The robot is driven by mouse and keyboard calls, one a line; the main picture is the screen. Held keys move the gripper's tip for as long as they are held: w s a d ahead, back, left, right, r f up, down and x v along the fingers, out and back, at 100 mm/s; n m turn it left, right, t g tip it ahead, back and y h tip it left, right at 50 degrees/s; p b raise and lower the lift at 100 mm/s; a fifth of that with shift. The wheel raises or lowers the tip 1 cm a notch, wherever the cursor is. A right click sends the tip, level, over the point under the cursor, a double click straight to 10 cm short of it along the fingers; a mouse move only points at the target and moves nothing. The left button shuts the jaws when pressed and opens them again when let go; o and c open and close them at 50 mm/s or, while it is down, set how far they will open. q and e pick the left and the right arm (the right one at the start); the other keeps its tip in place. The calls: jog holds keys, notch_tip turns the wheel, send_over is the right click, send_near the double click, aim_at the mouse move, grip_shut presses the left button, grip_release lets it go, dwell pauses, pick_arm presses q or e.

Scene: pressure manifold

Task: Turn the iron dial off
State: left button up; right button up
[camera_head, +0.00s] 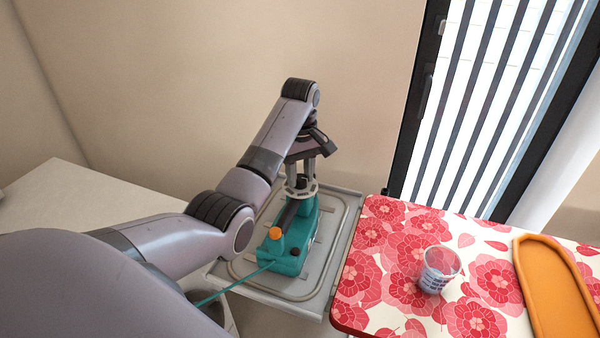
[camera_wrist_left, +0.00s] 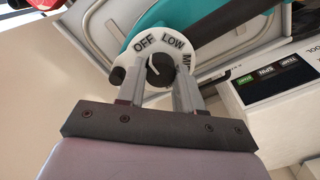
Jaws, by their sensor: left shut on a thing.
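The teal iron (camera_head: 288,254) sits on a grey metal rest, with an orange button near its front end; its body also shows in the left wrist view (camera_wrist_left: 172,15). Its dial is a dark knob (camera_wrist_left: 160,70) inside a white ring marked OFF, LOW and a partly hidden third word; the white ring shows in the head view (camera_head: 303,191). My left gripper (camera_head: 300,184) points down at the dial from above, its two fingers (camera_wrist_left: 159,75) shut on the knob from both sides. I cannot tell which mark the knob points to. My right gripper is out of view.
The rest (camera_head: 340,215) adjoins a red floral ironing board (camera_head: 400,290) with a clear measuring cup (camera_head: 438,270) and an orange tray (camera_head: 565,300). A teal cord (camera_head: 235,286) runs left from the iron.

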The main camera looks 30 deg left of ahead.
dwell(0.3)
pick_arm(q)
jog(key=o, duration=1)
jog(key=shift+o, duration=0.2)
jog(key=shift+r, duration=0.1)
